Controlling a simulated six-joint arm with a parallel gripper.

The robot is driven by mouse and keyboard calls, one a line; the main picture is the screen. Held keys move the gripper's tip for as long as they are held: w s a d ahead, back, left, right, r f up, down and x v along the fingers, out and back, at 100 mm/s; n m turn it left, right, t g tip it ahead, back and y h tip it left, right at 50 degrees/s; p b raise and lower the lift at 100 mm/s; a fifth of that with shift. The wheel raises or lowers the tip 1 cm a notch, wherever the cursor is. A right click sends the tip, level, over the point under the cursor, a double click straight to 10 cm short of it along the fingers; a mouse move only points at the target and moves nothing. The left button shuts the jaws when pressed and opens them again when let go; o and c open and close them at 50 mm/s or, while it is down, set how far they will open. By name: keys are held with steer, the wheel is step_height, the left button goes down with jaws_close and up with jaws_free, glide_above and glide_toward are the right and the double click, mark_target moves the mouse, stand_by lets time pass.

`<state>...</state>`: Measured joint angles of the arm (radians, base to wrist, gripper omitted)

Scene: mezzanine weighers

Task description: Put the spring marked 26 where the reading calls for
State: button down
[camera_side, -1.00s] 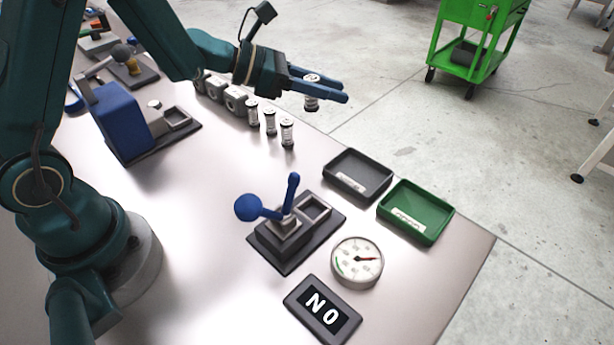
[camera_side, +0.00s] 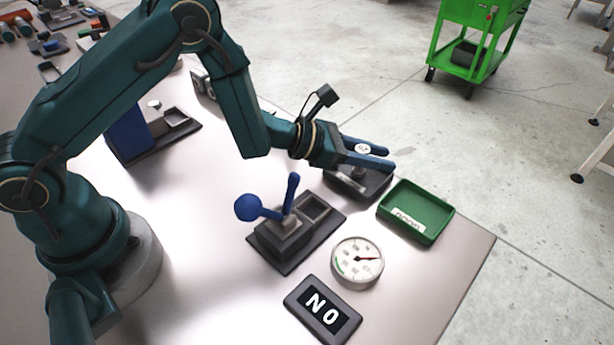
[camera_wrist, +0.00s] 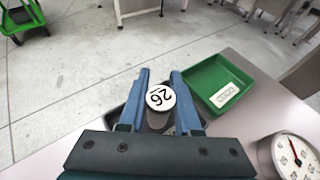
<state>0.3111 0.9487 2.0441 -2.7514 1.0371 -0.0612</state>
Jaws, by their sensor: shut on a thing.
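My gripper (camera_side: 372,156) is shut on the spring marked 26 (camera_side: 362,149), whose round white cap with its number faces up in the wrist view (camera_wrist: 160,97). It holds the spring over the dark grey tray (camera_side: 378,190); whether the spring touches the tray I cannot tell. The green tray (camera_side: 437,235) is to the right, empty, with a white label I cannot read.
A press-like fixture with a blue ball lever (camera_side: 247,207) and an open square pocket (camera_side: 315,208) stands left of the trays. The table edge runs just behind the trays. A green cart (camera_side: 480,40) stands on the floor beyond.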

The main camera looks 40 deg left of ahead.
steer(key=shift+f, duration=0.25)
steer(key=shift+f, duration=0.1)
steer(key=c, duration=0.6)
jaws_free()
steer(key=v, duration=0.7)
steer(key=shift+s+a, duration=0.1)
steer(key=shift+a, duration=0.05)
steer(key=shift+s, duration=0.1)
